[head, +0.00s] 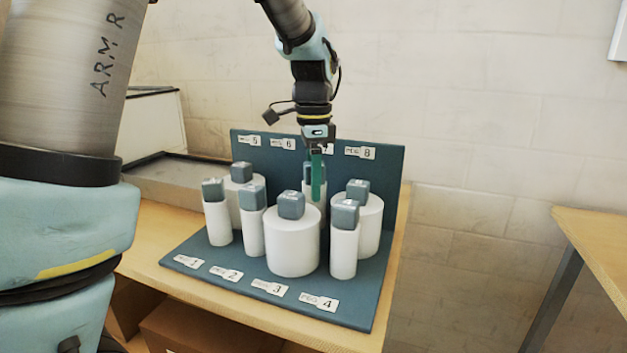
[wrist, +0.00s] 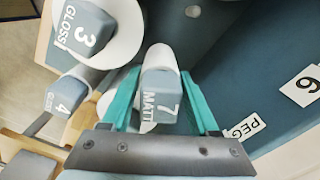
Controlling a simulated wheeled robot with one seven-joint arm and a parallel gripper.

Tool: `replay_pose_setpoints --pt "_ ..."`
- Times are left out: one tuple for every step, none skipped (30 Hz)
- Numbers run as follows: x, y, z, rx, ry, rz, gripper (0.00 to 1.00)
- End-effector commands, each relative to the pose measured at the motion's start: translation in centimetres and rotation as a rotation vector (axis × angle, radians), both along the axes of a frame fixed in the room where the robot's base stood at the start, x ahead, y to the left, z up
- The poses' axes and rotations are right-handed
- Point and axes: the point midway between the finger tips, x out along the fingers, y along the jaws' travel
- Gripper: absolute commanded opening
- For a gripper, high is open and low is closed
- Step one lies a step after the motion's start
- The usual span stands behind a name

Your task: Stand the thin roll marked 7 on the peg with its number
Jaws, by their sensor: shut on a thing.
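The thin roll marked 7 (head: 307,172) has a grey-blue cap and a white body; in the wrist view its cap (wrist: 160,95) reads "7 MATT". My gripper (head: 317,178) is shut on this cap from above, its green fingers on either side (wrist: 162,100). The roll looks upright in the back row, in front of the partly covered peg 7 label (head: 327,149). Its lower end is hidden behind the thick roll 3 (head: 293,245). I cannot tell whether it sits on the peg or hangs just above the base.
Thin roll 4 (head: 344,250) and a thick roll (head: 369,220) stand close at the right. Two thin rolls (head: 218,222) (head: 251,232) and another thick roll (head: 233,205) stand at the left. The blue rack (head: 385,165) has an upright back panel with number labels.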

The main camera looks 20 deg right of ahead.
Motion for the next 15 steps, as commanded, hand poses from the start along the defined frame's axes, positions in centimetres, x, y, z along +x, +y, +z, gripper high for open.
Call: replay_pose_setpoints --pt "0.0 0.0 -0.2 0.0 0.0 0.0 0.04" --pt "0.0 0.0 -0.3 0.0 0.0 0.0 0.04" --pt "0.0 0.0 -0.4 0.0 0.0 0.001 0.04" --pt "0.0 0.0 -0.5 0.0 0.0 0.001 0.04" --pt "0.0 0.0 -0.6 0.001 0.0 0.001 0.04" --pt "0.0 0.0 -0.7 0.001 0.001 0.001 0.04" --pt "0.0 0.0 -0.8 0.001 0.001 0.001 0.04" --pt "0.0 0.0 -0.9 0.001 0.001 0.001 0.04" --pt "0.0 0.0 -1.0 0.001 0.001 0.001 0.04" --pt "0.0 0.0 -1.1 0.001 0.001 0.001 0.04" --pt "0.0 0.0 -1.2 0.001 0.001 0.001 0.04" --pt "0.0 0.0 -1.3 0.001 0.001 0.001 0.04" --pt "0.0 0.0 -1.4 0.001 0.001 0.001 0.04" --pt "0.0 0.0 -1.5 0.001 0.001 0.001 0.04" --pt "0.0 0.0 -1.6 0.001 0.001 0.0 0.04"
